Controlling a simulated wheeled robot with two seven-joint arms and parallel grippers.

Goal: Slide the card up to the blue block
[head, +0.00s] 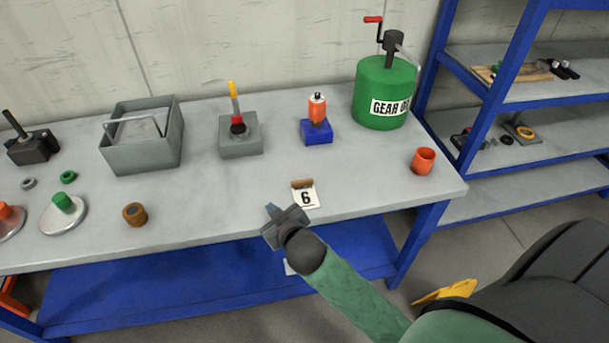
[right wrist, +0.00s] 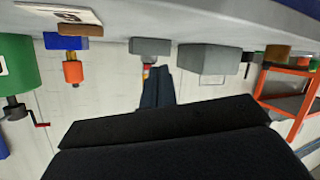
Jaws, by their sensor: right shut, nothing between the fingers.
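The card (head: 306,198) is white with a black 6 and a brown strip on its far edge. It lies near the front edge of the table. The blue block (head: 316,138) sits farther back, with bare tabletop between, and carries an orange cylinder with a metal top. My right gripper (head: 272,210) is shut and empty, just left of the card; I cannot tell whether they touch. The upside-down right wrist view shows its fingers (right wrist: 157,85), the card (right wrist: 60,13) and the blue block (right wrist: 66,43). My left gripper is out of view.
A grey block (head: 240,147) with a yellow-handled tool and an open grey box (head: 143,160) stand left of the blue block. A green gear oil drum (head: 376,78) stands behind right. An orange cup (head: 423,161) is near the table's right end.

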